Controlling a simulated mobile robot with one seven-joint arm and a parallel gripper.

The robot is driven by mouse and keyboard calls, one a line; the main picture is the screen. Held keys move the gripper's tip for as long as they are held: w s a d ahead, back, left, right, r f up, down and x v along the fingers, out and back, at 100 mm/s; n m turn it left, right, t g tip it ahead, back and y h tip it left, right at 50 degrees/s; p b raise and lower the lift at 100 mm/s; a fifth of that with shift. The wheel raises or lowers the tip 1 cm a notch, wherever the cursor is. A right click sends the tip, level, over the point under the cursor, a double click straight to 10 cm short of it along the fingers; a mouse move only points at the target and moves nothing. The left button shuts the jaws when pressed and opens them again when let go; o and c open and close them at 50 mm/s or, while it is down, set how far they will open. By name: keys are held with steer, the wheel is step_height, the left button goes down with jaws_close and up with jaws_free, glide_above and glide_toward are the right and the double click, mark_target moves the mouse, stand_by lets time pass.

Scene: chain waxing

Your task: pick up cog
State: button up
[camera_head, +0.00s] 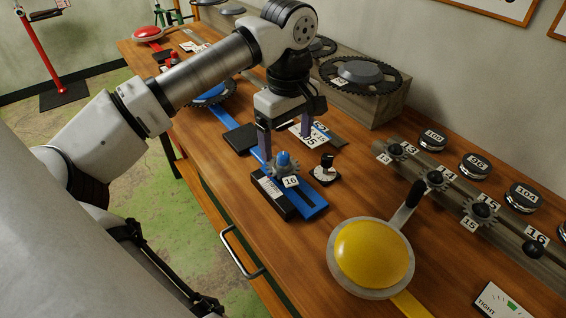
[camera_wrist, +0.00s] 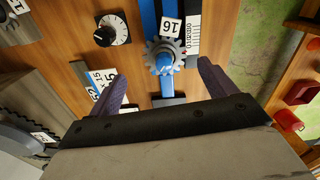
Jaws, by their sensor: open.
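A small grey cog (camera_head: 291,172) tagged 16 sits on a blue post on a blue and black fixture (camera_head: 312,209) on the workbench. The cog (camera_wrist: 178,61) also shows in the wrist view, near the top middle, with the blue post through it. My gripper (camera_head: 284,141) points down over the bench, just behind the cog in the head view. Its two purple fingers are spread apart with nothing held between them. In the wrist view the cog lies ahead of my gripper (camera_wrist: 162,76), roughly centred between the fingers. I cannot tell the exact height gap.
A black dial (camera_head: 326,173) stands right beside the fixture. A yellow round pan-like object (camera_head: 372,255) is in front. A rail (camera_head: 457,190) with several smaller cogs runs along the right, with large chainrings (camera_head: 360,76) at the back.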

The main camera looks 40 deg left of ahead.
mark_target(286, 158)
steer(key=f, duration=0.1)
steer(key=f+p, duration=0.1)
steer(key=f, duration=0.2)
steer(key=shift+s+d+f+p, duration=0.1)
steer(key=shift+s+d+p, duration=0.1)
steer(key=shift+s+p, duration=0.2)
steer(key=shift+f, duration=0.55)
steer(key=shift+f+b, duration=0.2)
steer(key=shift+b, duration=0.3)
steer(key=c, duration=1.1)
steer(key=shift+o, duration=0.2)
steer(key=shift+r, duration=0.15)
